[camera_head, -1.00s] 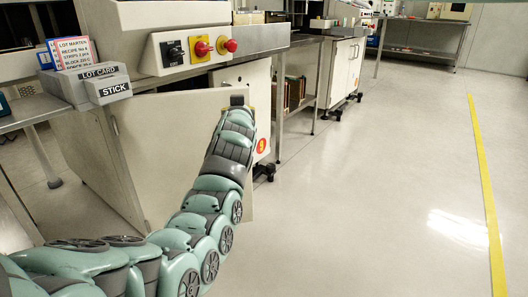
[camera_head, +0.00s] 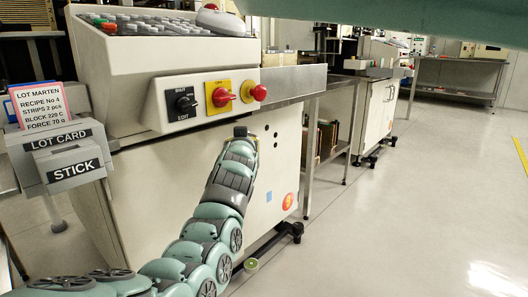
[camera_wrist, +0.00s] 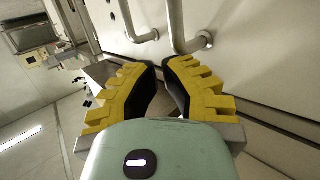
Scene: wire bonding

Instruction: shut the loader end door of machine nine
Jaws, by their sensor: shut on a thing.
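Machine nine (camera_head: 278,160) is a cream cabinet with an orange sticker low at its right corner. My arm reaches across its panelled face. My gripper (camera_head: 240,131) is at the upper part of that face, below the switch box; its fingers are too small to read there. The cream door panel appears about level with the cabinet; I cannot make out a gap. In the wrist view my gripper (camera_wrist: 160,66) has its yellow-backed fingers nearly together at the lower end of a metal bar handle (camera_wrist: 181,25). The exact contact is hidden between the fingertips.
A second bar handle (camera_wrist: 131,22) is beside it. The switch box (camera_head: 205,98) with red knobs juts out above my gripper. The lot card holder (camera_head: 58,150) stands at left. A steel table (camera_head: 335,150) is to the right. The floor at right (camera_head: 420,200) is clear.

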